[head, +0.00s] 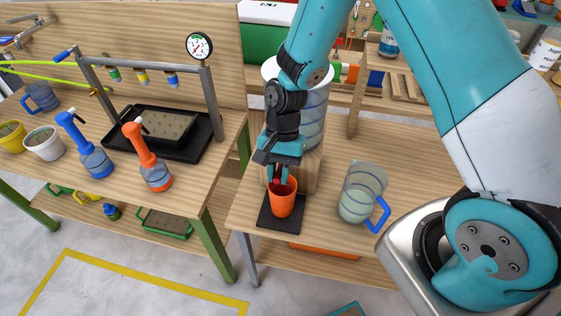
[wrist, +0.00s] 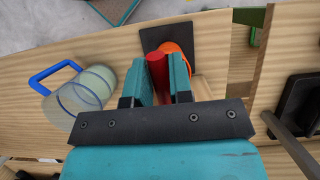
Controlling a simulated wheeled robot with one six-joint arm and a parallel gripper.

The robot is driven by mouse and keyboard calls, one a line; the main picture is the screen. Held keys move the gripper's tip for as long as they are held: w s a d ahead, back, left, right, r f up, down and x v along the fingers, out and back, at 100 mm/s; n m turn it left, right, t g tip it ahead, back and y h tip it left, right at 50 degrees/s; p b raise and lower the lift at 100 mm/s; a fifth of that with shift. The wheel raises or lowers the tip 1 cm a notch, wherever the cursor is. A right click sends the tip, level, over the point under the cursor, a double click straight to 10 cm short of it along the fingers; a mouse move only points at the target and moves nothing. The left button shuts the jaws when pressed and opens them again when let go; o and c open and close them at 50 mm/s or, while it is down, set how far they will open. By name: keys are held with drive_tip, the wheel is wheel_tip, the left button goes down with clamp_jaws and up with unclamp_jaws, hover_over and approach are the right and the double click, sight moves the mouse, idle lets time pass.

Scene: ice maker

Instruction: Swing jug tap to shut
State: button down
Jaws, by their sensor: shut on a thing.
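The drink jug (head: 313,115) is a large clear vessel with a pale lid on a wooden block (head: 303,172); my arm hides part of it. My gripper (head: 279,180) is at the jug's lower front, above an orange cup (head: 283,200). In the wrist view, my gripper (wrist: 166,75) is shut on the red tap (wrist: 157,70), which lies between its two fingers. The orange cup (wrist: 176,52) shows partly behind the right finger. The tap's spout and its joint with the jug are hidden.
The cup stands on a black mat (head: 268,222). A clear pitcher with a blue handle (head: 361,193) stands to its right. A bench with spray bottles and a black tray (head: 205,143) is on the left, across a gap.

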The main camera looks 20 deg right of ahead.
sight(280, 165)
drive_tip(key=c, duration=1.1)
unclamp_jaws()
drive_tip(key=p+v, duration=0.5)
drive_tip(key=v, duration=0.2)
drive_tip(key=shift+p, duration=0.35)
drive_tip(key=shift+a+r, duration=0.1)
drive_tip(key=shift+r, duration=0.25)
drive_tip(key=s+a+r+n+t+b, duration=0.25)
drive_tip(key=s+r+n+b, duration=0.3)
drive_tip(key=r, duration=0.35)
drive_tip(key=s+r+n+b, duration=0.1)
drive_tip(key=s+n, duration=0.2)
drive_tip(key=s, duration=0.1)
drive_tip(key=s+r+n+y+b, duration=0.1)
drive_tip(key=s+r+n, duration=0.1)
drive_tip(key=s+n, duration=0.1)
drive_tip(key=s+a+r+n+t+b, duration=0.1)
drive_tip(key=s+r+n+b, duration=0.1)
drive_tip(key=s, duration=0.3)
drive_tip(key=shift+r+n+y, duration=0.2)
drive_tip(key=shift+n+y, duration=0.1)
drive_tip(key=shift+n, duration=0.15)
